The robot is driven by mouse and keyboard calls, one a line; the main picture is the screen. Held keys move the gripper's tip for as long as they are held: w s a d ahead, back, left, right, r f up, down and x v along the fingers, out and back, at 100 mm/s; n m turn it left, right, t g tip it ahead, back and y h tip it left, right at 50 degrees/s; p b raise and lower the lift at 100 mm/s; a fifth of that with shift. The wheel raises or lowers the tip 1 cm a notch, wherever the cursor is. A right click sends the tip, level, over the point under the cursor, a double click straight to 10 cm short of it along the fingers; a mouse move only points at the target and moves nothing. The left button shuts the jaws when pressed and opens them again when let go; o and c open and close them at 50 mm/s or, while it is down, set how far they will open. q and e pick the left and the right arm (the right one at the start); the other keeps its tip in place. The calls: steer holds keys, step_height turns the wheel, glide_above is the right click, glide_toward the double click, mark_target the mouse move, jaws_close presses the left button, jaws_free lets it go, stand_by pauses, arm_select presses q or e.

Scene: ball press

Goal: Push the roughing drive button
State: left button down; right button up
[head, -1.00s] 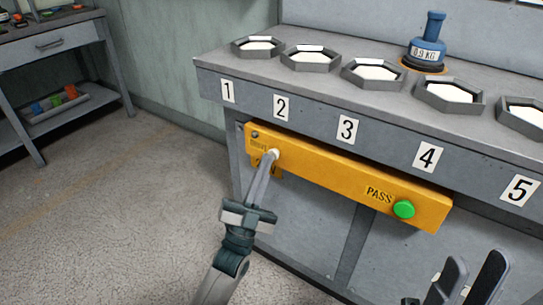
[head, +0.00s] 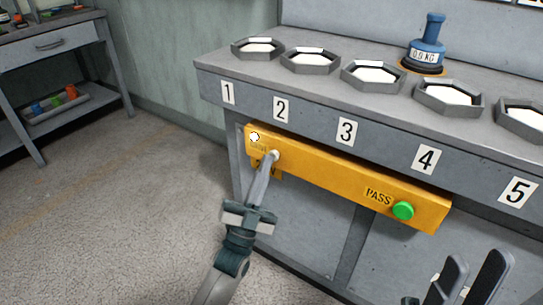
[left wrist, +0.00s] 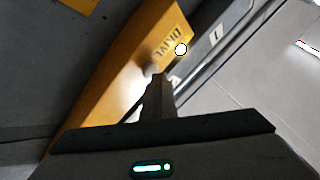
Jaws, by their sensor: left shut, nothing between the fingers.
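A yellow panel (head: 330,180) runs along the front of the grey bench. At its left end is a pale round button (head: 275,155) under lettering that reads as DRIVE. My left gripper (head: 270,164) is shut and empty, with its tips against this button; how far the button is pressed in is hidden. In the left wrist view the shut fingers (left wrist: 154,88) meet the button (left wrist: 150,70) beside the lettering. A small round lamp (head: 254,137) at the panel's upper left corner is lit white, and it also shows in the left wrist view (left wrist: 181,49). My right gripper (head: 474,258) is at the lower right, fingers apart.
A green button (head: 403,211) marked PASS is at the panel's right end. Several hexagonal trays (head: 310,60) stand on the bench above number labels. A blue weight (head: 428,45) stands behind them. The floor to the left is clear up to another table (head: 50,60).

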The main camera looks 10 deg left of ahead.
arm_select(q)
steer(key=shift+s, duration=0.15)
steer(key=shift+s+a+p, duration=0.35)
steer(key=shift+s+p, duration=0.05)
steer(key=shift+s, duration=0.5)
steer(key=shift+s+a+p, duration=0.35)
steer(key=shift+s, duration=0.6)
steer(key=shift+s+a+p, duration=0.35)
steer(key=shift+s+p, duration=0.05)
steer(key=shift+s, duration=0.5)
